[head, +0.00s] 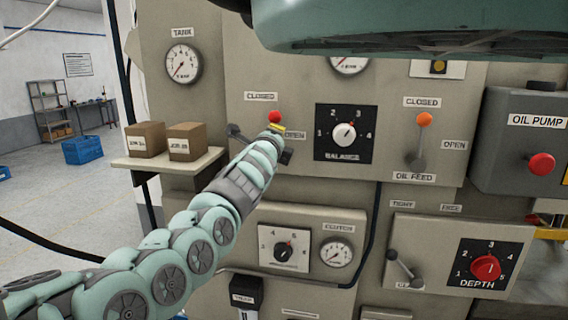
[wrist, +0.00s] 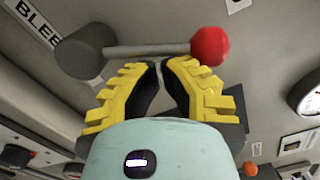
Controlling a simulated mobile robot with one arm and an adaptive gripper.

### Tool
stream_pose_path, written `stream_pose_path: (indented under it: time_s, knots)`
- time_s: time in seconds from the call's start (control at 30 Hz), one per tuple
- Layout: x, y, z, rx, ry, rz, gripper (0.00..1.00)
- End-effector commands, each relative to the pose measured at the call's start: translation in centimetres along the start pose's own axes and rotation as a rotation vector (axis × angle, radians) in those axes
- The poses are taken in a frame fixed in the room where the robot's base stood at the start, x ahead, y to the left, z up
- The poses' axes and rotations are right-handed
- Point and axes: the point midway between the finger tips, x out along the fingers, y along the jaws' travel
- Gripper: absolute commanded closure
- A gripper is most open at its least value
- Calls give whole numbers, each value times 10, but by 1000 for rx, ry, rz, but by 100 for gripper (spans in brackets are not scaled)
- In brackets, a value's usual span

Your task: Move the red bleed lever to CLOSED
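The red bleed lever has a red ball knob (head: 275,116), which sits just below and slightly right of the CLOSED label (head: 260,96) in the head view. The OPEN label (head: 293,135) is lower and to the right. In the wrist view the lever's grey rod (wrist: 150,50) runs from a thick pivot (wrist: 85,50) to the red knob (wrist: 210,45). My gripper (wrist: 161,65) has its yellow fingertips nearly together beside the rod, near the knob end. The rod is not between them; contact is unclear. In the head view my gripper (head: 277,129) hides the rod and pivot.
The balance dial (head: 345,133) is right of the lever. The orange oil feed lever (head: 424,119) is further right. A shelf (head: 170,161) with two boxes stands left of my arm. Gauges and lower controls surround the panel.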

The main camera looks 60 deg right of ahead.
Motion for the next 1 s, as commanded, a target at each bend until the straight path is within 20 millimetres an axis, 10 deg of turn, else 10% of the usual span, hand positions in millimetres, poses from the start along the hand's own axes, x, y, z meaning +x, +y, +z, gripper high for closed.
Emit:
stream_pose_path:
  time_s: [1.0]
  knots:
    - [1,-5,28,-403,-2,22,100]
